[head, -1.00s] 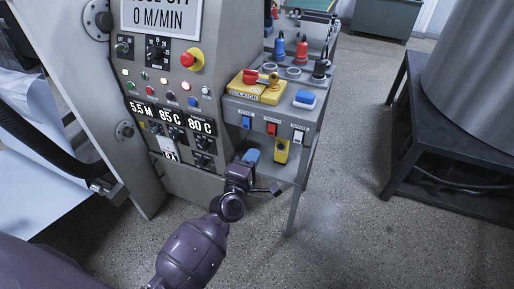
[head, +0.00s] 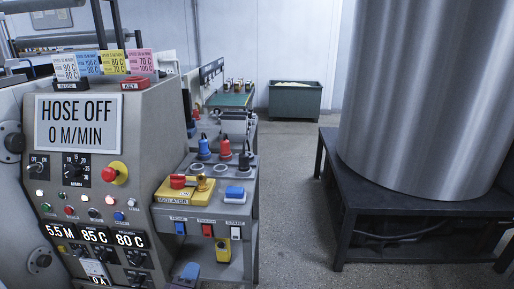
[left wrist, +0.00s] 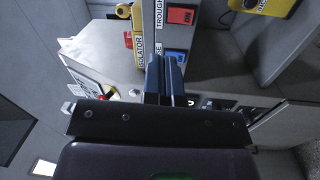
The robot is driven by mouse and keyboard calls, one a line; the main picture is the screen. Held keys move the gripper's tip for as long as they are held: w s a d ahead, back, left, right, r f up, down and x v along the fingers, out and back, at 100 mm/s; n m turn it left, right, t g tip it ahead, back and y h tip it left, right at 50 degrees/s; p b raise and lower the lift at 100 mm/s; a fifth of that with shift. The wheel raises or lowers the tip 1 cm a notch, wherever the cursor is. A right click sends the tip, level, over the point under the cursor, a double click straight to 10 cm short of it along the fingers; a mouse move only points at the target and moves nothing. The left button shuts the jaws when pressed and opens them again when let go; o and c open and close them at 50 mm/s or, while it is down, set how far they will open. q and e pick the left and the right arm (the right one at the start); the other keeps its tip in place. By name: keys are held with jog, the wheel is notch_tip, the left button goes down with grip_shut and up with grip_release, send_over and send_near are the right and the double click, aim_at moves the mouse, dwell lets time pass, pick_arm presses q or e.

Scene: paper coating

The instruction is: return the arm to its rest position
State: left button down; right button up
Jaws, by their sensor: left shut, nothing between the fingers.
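The rest of my left arm is below the head view. My right gripper is in neither view.
A control panel (head: 97,190) with a "HOSE OFF 0 M/MIN" display (head: 78,121) stands left. The bench carries a yellow isolator box (head: 184,189) and red and blue plugs. A large metal drum (head: 420,100) on a black stand (head: 345,215) is right. Open floor (head: 292,200) lies between.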

pick_arm(q)
jog(key=s+a+f+m+g+p, duration=0.1)
jog(key=s+a+f+m+g, duration=0.1)
jog(key=s+m, duration=0.3)
jog(key=s+a+f+m+g+y, duration=0.1)
jog(key=s+a+f+m+g, duration=0.2)
jog(key=s, duration=1)
jog(key=s+a+f+m+g+p, duration=0.1)
jog(key=s+a+f+m+g, duration=0.2)
jog(key=s+m, duration=0.5)
jog(key=shift+s+a+y+p, duration=0.2)
jog(key=shift+s+y+p, duration=0.15)
jog(key=shift+s, duration=0.5)
jog(key=shift+f, duration=0.1)
